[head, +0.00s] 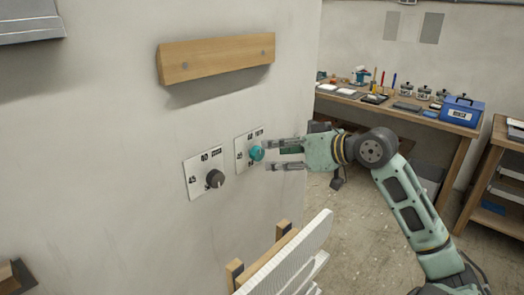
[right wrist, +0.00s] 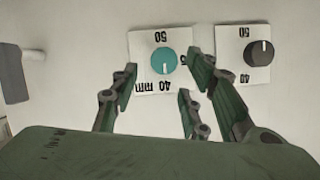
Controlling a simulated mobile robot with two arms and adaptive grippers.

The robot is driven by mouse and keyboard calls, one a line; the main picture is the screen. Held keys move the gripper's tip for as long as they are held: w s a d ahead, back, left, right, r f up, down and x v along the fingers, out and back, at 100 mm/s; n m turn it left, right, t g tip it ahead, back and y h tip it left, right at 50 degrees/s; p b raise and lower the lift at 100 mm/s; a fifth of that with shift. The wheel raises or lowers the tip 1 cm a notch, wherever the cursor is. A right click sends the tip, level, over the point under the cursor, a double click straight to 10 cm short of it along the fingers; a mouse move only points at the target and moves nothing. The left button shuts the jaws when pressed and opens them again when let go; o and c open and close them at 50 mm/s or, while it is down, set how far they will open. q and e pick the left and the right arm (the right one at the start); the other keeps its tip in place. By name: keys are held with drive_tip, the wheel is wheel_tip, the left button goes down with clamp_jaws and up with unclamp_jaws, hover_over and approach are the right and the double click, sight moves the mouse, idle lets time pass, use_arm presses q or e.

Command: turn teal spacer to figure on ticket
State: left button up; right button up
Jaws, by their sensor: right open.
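The teal spacer (head: 257,153) is a round knob on a white numbered plate (head: 241,143) on the wall. In the right wrist view the teal spacer (right wrist: 164,61) has a pale pointer line, and figures such as 50 and 40 are printed around it, upside down. My right gripper (head: 270,156) is open, its fingers pointing at the wall just beside the knob. No ticket can be made out. My left gripper is not in view.
A dark grey knob (head: 215,179) sits on a similar plate (head: 193,181) to the left. A wooden rail (head: 217,57) juts from the wall above. A white slatted panel with wooden posts (head: 290,262) stands below. A workbench (head: 398,107) with a blue box (head: 462,110) is behind.

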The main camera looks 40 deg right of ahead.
sight(261, 154)
drive_tip(key=x, duration=0.2)
drive_tip(key=shift+w+p, duration=0.3)
drive_tip(key=shift+x, duration=1.15)
drive_tip(key=shift+w+f+p, duration=0.15)
drive_tip(key=shift+w+p, duration=0.05)
drive_tip(key=shift+p, duration=0.1)
drive_tip(key=shift+f, duration=0.1)
drive_tip(key=shift+a, duration=0.15)
drive_tip(key=c, duration=1.1)
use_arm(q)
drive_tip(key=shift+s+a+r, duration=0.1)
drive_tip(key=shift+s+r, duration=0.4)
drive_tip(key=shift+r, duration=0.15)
use_arm(e)
drive_tip(key=shift+o, duration=0.2)
